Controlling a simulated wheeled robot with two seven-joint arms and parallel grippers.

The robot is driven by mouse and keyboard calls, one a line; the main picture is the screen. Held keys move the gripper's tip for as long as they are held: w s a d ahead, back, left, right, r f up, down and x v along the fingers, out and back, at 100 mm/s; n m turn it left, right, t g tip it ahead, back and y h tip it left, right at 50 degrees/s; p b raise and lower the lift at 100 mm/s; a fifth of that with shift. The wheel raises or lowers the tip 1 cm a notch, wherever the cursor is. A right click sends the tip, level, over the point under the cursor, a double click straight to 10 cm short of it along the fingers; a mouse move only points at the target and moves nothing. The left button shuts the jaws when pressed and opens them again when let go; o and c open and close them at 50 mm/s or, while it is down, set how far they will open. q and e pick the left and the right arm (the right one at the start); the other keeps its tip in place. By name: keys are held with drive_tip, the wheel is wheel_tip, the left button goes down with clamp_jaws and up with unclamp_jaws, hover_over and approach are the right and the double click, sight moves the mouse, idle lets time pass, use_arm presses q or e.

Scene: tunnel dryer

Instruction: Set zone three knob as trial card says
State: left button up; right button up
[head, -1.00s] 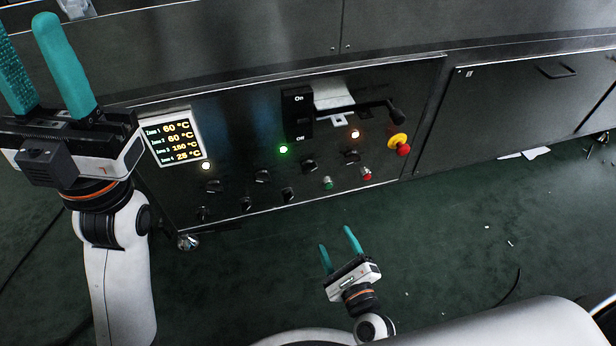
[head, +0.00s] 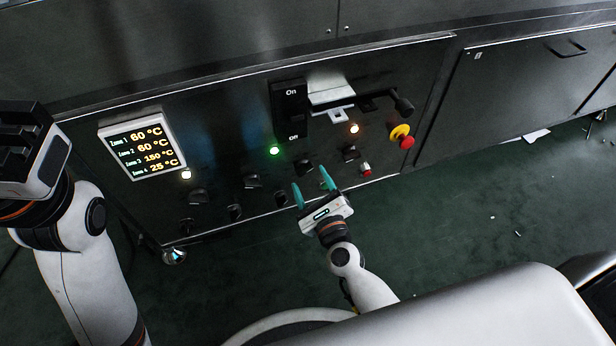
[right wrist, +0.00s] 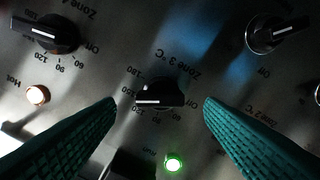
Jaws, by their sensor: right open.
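The zone three knob (right wrist: 160,95) is black with a white pointer line and sits between my right fingers in the right wrist view, ahead of their tips. The knob also shows in the head view (head: 304,166), just above my right gripper (head: 313,184), which is open and empty. The display (head: 143,146) reads Zone 3 150 °C, with 60, 60 and 25 for the others. My left gripper's body (head: 30,150) is at the left edge; its fingers are out of view. I cannot make out a trial card.
The zone four knob (right wrist: 50,34) and zone two knob (right wrist: 274,34) flank it. Floor lies open at right.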

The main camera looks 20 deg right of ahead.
sight(304, 168)
drive_tip(key=shift+w, duration=1.2)
drive_tip(key=c, duration=1)
